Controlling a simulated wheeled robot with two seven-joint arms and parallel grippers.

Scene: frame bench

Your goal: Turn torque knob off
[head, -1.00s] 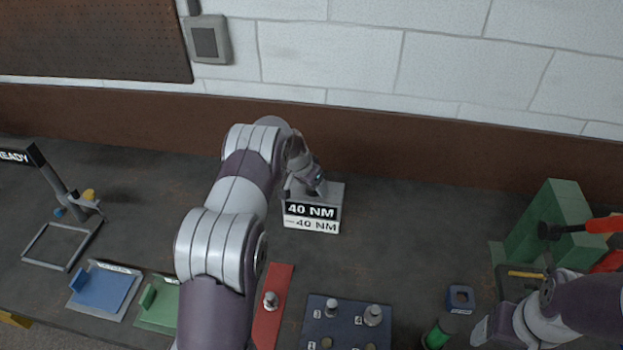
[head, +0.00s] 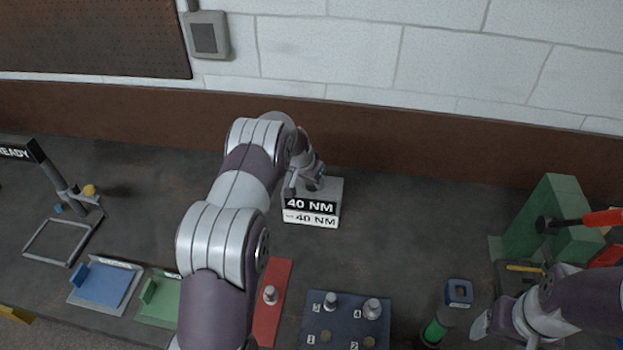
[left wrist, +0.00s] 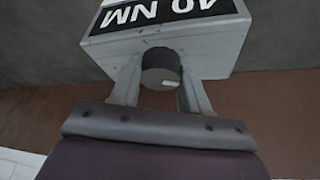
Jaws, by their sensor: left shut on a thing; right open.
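The grey torque box (head: 333,193) stands near the back of the bench, with 40 NM on its black display and 40 NM on the white label below. Its dark round knob (left wrist: 160,62) with a pale pointer mark shows in the left wrist view. My left gripper (left wrist: 162,88) is shut on the knob, one finger on each side. In the head view my left gripper (head: 309,180) is at the top of the box and hides the knob. My right gripper (head: 484,324) is open, low at the right, away from the box.
A navy block (head: 345,312) with numbered posts and a red plate (head: 270,315) lie in front of the box. Blue (head: 103,288) and green (head: 160,305) trays are at left. A green stand (head: 555,220) with an orange-handled tool is at right. The bench right of the box is clear.

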